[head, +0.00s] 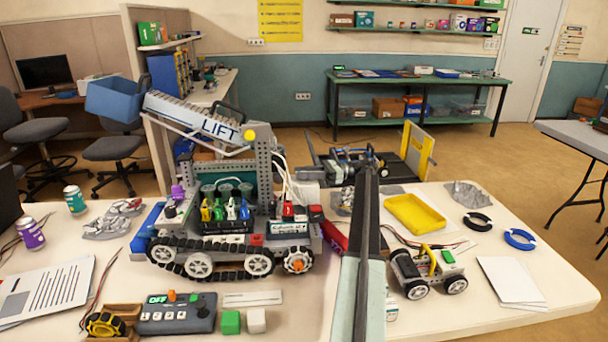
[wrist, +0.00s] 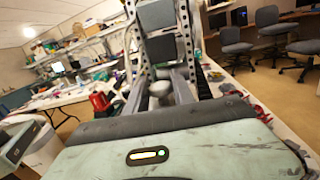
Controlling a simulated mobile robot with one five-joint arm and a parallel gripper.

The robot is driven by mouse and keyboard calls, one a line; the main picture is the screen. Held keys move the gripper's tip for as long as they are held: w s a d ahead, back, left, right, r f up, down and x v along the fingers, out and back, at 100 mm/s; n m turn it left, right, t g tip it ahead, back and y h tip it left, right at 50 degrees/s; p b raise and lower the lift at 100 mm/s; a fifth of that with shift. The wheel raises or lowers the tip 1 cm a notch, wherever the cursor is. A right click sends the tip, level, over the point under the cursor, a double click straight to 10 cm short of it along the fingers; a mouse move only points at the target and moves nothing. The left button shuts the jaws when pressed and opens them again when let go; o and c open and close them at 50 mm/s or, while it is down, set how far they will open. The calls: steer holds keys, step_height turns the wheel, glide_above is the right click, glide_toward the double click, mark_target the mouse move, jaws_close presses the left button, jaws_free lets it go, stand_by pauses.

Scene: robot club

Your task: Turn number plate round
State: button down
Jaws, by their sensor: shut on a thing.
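My gripper (head: 369,180) reaches up from the bottom of the head view, its two pale jaws shut with dark pads between them. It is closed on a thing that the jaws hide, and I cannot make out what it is. In the wrist view a pale green part of my gripper (wrist: 165,155) fills the foreground. The tracked lift robot (head: 225,225) stands on the table just left of my gripper. A red piece (head: 335,236) shows beside the jaws, partly hidden. A flat white strip (head: 252,299) lies in front of the robot. I cannot tell which thing is the number plate.
A yellow tray (head: 414,213), a small wheeled car (head: 428,270) and white cards (head: 511,281) are right of my gripper. A black ring (head: 478,221) and a blue ring (head: 520,239) lie farther right. A control box (head: 177,313) and green block (head: 230,322) stand in front.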

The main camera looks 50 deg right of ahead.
stand_by(0.3)
steer(key=c, duration=1.1)
jaws_free()
steer(key=shift+r, duration=0.1)
